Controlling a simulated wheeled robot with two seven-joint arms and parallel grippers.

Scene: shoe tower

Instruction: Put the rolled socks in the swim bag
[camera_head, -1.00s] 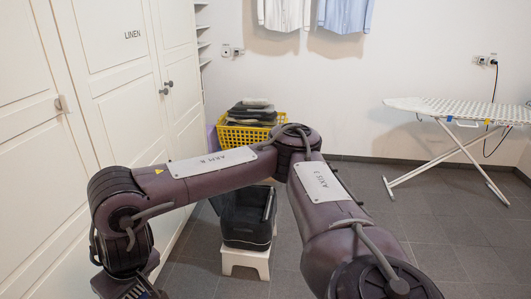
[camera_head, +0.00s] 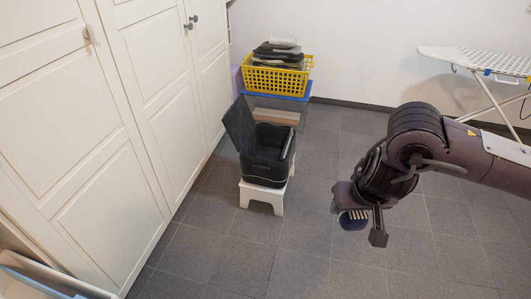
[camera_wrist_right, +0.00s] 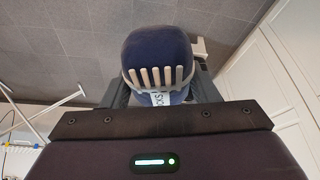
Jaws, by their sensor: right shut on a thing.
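The rolled socks (camera_head: 351,221) are a dark blue roll. My right gripper (camera_head: 362,222) is shut on them and holds them above the floor, right of the stool and apart from the bag. In the right wrist view the socks (camera_wrist_right: 157,50) sit between the fingers, with pale bars across them and a white label partly reading "SOCKS". The swim bag (camera_head: 264,167) appears to be the black bag with its lid (camera_head: 240,126) raised at the left. Its inside is dark and hard to make out. My left gripper is not in view.
The bag stands on a white stool (camera_head: 263,194). Behind it are a brown box (camera_head: 275,117) and a yellow basket (camera_head: 278,79) of folded things. White cupboards (camera_head: 120,120) line the left. An ironing board (camera_head: 480,62) stands back right. The tiled floor between bag and gripper is clear.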

